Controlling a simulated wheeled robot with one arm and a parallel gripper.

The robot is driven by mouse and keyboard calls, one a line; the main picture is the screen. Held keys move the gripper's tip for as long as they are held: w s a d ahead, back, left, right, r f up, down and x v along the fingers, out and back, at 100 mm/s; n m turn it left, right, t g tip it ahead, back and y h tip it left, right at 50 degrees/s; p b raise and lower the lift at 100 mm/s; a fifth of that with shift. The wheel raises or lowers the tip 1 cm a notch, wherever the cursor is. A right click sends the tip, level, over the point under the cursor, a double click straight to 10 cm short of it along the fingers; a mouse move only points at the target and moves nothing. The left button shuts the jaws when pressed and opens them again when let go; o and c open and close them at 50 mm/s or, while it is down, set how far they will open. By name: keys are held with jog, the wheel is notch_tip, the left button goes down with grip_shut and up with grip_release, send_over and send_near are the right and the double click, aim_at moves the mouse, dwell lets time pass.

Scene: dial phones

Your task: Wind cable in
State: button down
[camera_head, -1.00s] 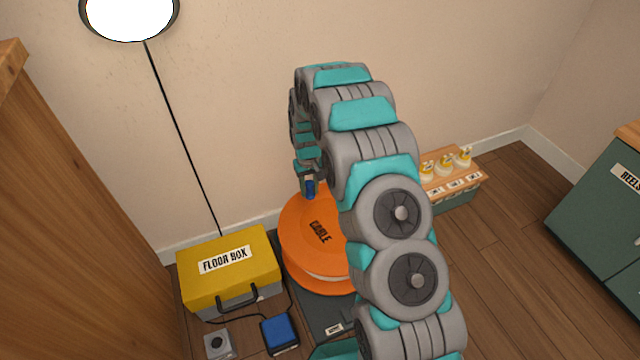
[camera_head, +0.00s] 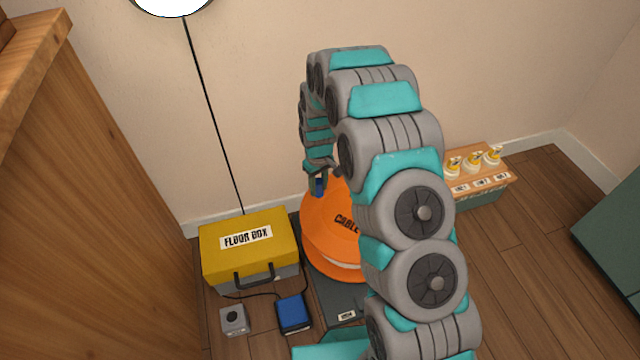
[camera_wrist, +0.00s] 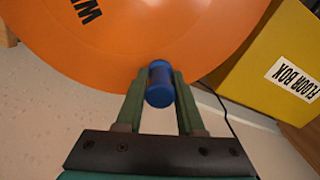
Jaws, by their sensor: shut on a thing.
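The orange cable reel (camera_head: 332,235), marked CABLE, stands on a dark base (camera_head: 337,300) beside the floor box and is partly hidden behind my arm. It also fills the top of the wrist view (camera_wrist: 140,45). A blue handle (camera_wrist: 160,84) is at the reel's edge. My gripper (camera_wrist: 160,90) is shut on this handle, with one finger on each side. In the head view the gripper (camera_head: 318,180) shows small at the reel's far left edge. A thin dark cable (camera_head: 262,295) runs near the floor box and a blue block (camera_head: 294,313).
A yellow-lidded floor box (camera_head: 248,243) stands left of the reel. A small grey box (camera_head: 234,320) lies in front of it. A wooden cabinet (camera_head: 90,220) is at left. A low shelf (camera_head: 480,178) with several white-and-yellow items stands at right.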

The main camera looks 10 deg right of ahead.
dwell(0.3)
jog(key=c, duration=0.7)
grip_release()
jog(key=shift+r, duration=0.1)
notch_tip(320, 180, up, 8)
jog(key=shift+f, duration=0.2)
jog(key=shift+a, duration=0.1)
